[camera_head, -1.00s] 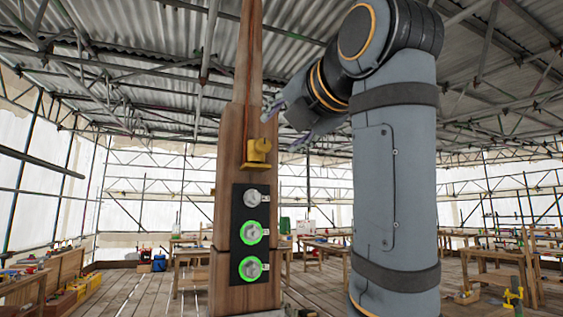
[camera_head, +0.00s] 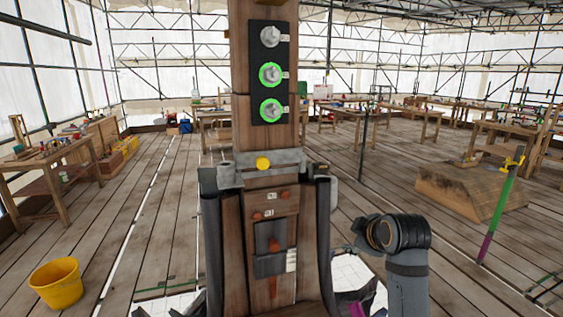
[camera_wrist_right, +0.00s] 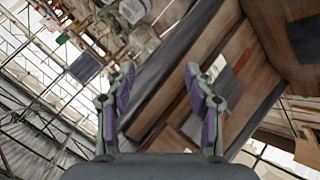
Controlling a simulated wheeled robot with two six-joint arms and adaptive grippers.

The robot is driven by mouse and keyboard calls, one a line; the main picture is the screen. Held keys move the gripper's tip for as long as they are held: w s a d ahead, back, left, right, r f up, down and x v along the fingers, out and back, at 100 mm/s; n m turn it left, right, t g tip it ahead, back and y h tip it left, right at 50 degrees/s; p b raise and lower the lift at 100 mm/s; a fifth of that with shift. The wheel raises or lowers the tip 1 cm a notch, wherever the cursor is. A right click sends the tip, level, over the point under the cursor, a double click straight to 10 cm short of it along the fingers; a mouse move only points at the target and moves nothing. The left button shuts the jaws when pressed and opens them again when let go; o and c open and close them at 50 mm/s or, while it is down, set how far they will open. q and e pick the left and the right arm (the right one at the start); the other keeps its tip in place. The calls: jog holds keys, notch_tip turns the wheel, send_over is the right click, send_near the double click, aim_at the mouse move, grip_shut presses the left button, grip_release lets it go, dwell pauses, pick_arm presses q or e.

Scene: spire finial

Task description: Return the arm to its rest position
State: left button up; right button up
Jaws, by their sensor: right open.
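My right arm (camera_head: 405,262) stands low at the right of the wooden spire (camera_head: 240,72) in the head view. Its right gripper (camera_head: 347,250) points left toward the spire's lower part, small and partly hidden behind the wrist. In the right wrist view the right gripper (camera_wrist_right: 159,80) has its two purple-padded fingers apart, with nothing held between them. Wooden parts show behind the fingers. A black panel (camera_head: 256,92) on the spire carries three silver bolts; the lower two have green rings and the top one has none. My left gripper is not in view.
A grey bracket (camera_head: 285,158) with a yellow knob (camera_head: 263,163) crosses the spire below the panel. A yellow bucket (camera_head: 56,284) is at the lower left. A timber block (camera_head: 455,190) and a green-and-purple post (camera_head: 497,212) stand at the right. Plank floor lies open between them.

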jog(key=s+d+f+m+g+h, duration=0.1)
jog(key=s+d+f+m+g, duration=0.15)
jog(key=s+f, duration=0.5)
jog(key=s+d+f+m+g, duration=0.1)
jog(key=s+f+m, duration=0.3)
jog(key=f, duration=0.7)
jog(key=s+d+f+m+g+h, duration=0.15)
jog(key=s+f, duration=0.35)
jog(key=s, duration=0.5)
jog(key=s+d+f+m+g+y, duration=0.1)
jog(key=s+f+m+g, duration=0.2)
jog(key=s, duration=0.6)
notch_tip(320, 180, down, 27)
jog(key=s+d, duration=0.2)
jog(key=s+d+f+g, duration=0.1)
jog(key=s+f, duration=1.5)
jog(key=s, duration=0.2)
jog(key=shift+s+d+f+m, duration=0.2)
jog(key=shift+s+f+m, duration=0.1)
jog(key=shift+s+f, duration=0.1)
